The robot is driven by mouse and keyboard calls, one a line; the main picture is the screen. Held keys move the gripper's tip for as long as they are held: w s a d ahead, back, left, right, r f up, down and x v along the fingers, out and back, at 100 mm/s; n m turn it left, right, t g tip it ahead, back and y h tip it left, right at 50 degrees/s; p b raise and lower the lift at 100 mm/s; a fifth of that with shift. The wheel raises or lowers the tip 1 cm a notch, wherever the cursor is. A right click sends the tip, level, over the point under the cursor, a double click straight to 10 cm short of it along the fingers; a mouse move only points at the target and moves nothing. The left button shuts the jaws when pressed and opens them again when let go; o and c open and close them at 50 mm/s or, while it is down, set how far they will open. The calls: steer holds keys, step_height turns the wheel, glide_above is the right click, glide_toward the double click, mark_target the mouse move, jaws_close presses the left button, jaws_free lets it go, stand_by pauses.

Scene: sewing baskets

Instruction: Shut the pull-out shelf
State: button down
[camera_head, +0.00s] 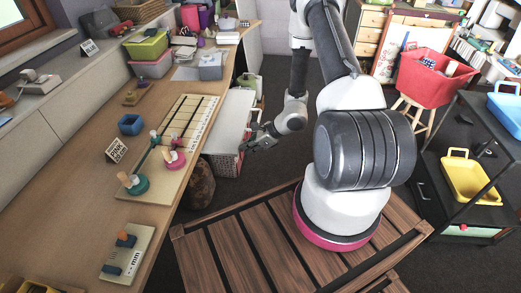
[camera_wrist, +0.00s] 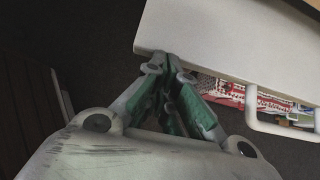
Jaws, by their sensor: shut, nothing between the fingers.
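The pull-out shelf (camera_head: 230,122) is a flat white panel that sticks out from under the right edge of the wooden worktable. In the wrist view its white surface (camera_wrist: 225,42) fills the top right, with a white bar handle (camera_wrist: 268,127) along its front edge. My gripper (camera_head: 250,143) is at the shelf's outer edge, near its front corner. In the wrist view the gripper (camera_wrist: 166,65) is shut and empty, its fingertips at the shelf's edge. I cannot tell whether they touch it.
A basket with red and white patterned cloth (camera_wrist: 230,90) sits below the shelf. The long worktable (camera_head: 180,100) holds a spool board, boxes and small tools. A patterned round bin (camera_head: 200,184) stands under it. Dark floor (camera_head: 285,100) beside the shelf is clear.

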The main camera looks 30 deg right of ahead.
mark_target(211, 145)
steer(key=w+a, duration=0.2)
steer(key=a, duration=0.2)
steer(key=w+a, duration=0.3)
steer(key=a, duration=0.1)
steer(key=w+a, duration=0.3)
steer(key=shift+a, duration=0.4)
